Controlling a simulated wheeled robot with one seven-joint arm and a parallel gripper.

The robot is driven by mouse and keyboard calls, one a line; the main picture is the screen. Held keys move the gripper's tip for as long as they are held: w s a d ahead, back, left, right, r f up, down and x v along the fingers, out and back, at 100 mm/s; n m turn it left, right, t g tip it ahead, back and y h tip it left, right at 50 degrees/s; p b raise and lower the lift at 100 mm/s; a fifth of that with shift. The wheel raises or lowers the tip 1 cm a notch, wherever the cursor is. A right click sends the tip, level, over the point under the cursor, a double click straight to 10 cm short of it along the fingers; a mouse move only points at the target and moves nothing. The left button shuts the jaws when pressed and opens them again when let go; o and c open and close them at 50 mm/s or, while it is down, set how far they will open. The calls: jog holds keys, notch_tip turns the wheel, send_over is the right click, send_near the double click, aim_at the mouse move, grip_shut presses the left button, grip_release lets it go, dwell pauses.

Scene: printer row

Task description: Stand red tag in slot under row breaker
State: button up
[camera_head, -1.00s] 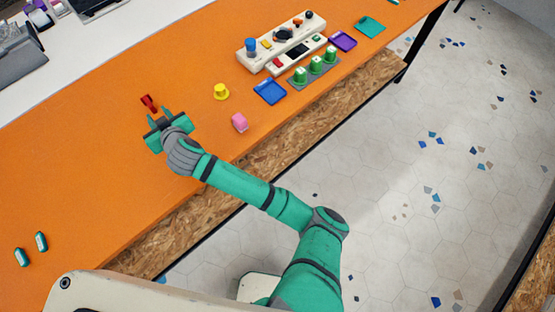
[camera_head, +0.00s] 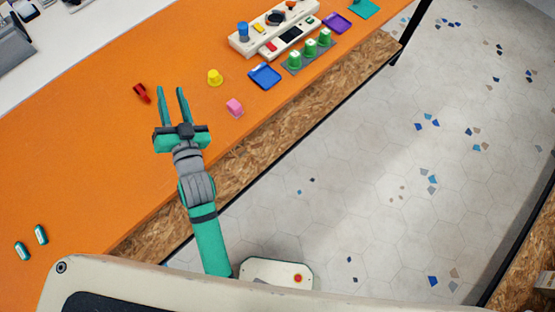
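A small red tag (camera_head: 142,93) lies on the orange bench top at the left of the middle. My gripper (camera_head: 171,92) is open and empty, its two long green fingers spread and pointing to the back of the bench. In the picture the fingers are just right of the red tag, apart from it. A cream control panel (camera_head: 243,46) with a blue knob, a dark dial and small coloured buttons is at the upper middle. A second cream strip (camera_head: 291,40) lies in front of it. I cannot tell which part is the row breaker, and the slot cannot be made out.
A yellow knob-like piece (camera_head: 215,77) and a pink block (camera_head: 235,107) stand right of my gripper. A blue tray (camera_head: 264,76), green knobs (camera_head: 309,48) and a purple tray (camera_head: 338,22) lie farther right. Two teal pieces (camera_head: 32,243) lie at lower left. The left bench top is largely clear.

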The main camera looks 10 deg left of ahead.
jog(key=s+d+f+h, duration=0.4)
jog(key=s+d+f, duration=0.2)
jog(key=s+d, duration=0.4)
jog(key=s+d+f+m+h, duration=0.1)
jog(key=s+d+f+h, duration=0.3)
jog(key=d, duration=1.2)
jog(key=s+f, duration=0.3)
jog(key=s, duration=0.3)
jog(key=shift+d+g+h, duration=0.3)
jog(key=shift+g, duration=0.1)
jog(key=shift+o, duration=0.6)
jog(key=s+d+n, duration=0.1)
jog(key=s+d, duration=0.4)
jog(key=d, duration=0.1)
jog(key=shift+s+r+n+h, duration=0.3)
jog(key=shift+s+r+n, duration=0.05)
jog(key=shift+r+n, duration=0.1)
jog(key=shift+s+d, duration=0.1)
jog(key=shift+s, duration=0.05)
jog(key=shift+c, duration=0.3)
